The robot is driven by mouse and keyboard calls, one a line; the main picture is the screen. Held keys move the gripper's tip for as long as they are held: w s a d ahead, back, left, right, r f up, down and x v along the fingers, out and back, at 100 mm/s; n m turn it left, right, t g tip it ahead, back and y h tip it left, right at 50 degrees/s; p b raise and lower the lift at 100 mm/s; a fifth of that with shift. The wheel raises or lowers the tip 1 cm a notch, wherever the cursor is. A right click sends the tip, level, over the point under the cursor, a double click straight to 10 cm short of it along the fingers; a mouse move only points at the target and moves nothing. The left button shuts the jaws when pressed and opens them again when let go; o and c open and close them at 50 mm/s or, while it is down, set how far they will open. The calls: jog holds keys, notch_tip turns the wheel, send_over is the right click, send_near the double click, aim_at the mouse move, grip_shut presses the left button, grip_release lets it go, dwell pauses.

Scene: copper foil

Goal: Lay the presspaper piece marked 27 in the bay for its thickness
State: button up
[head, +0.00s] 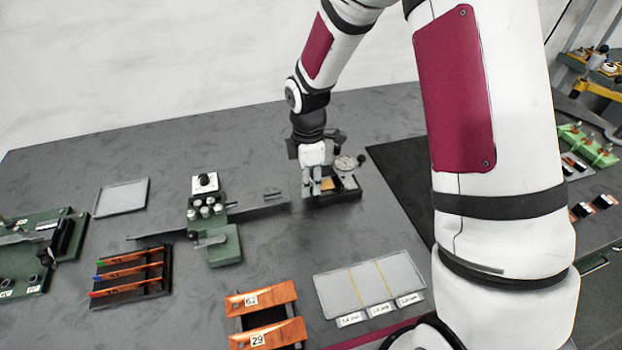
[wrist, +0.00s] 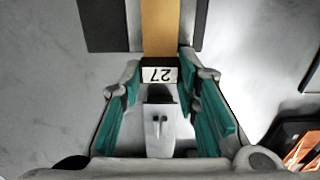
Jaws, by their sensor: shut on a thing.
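The presspaper piece marked 27 (wrist: 160,30) is a tan strip in the wrist view, with a white label reading 27 upside down at its near end. My gripper (wrist: 160,74) is shut on that labelled end, with teal pads on either side. In the head view my gripper (head: 315,188) is low at the dial gauge (head: 346,164), and a bit of the tan piece (head: 326,184) shows over the gauge's dark base. Whether the piece touches the base is unclear. The bay tray (head: 335,302) is grey, with three bays split by yellow lines and white labels too small to read.
Copper foil pieces marked 62 (head: 268,297) and 29 (head: 270,334) lie on a rack at the front. A green-based device (head: 225,246) stands left of the gauge. A rack of orange strips (head: 128,272) and an empty grey tray (head: 121,197) are further left.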

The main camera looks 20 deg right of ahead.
jog(key=shift+a, duration=0.6)
dwell(0.3)
notch_tip(320, 180, up, 7)
jog(key=p, duration=0.3)
dwell(0.9)
dwell(1.5)
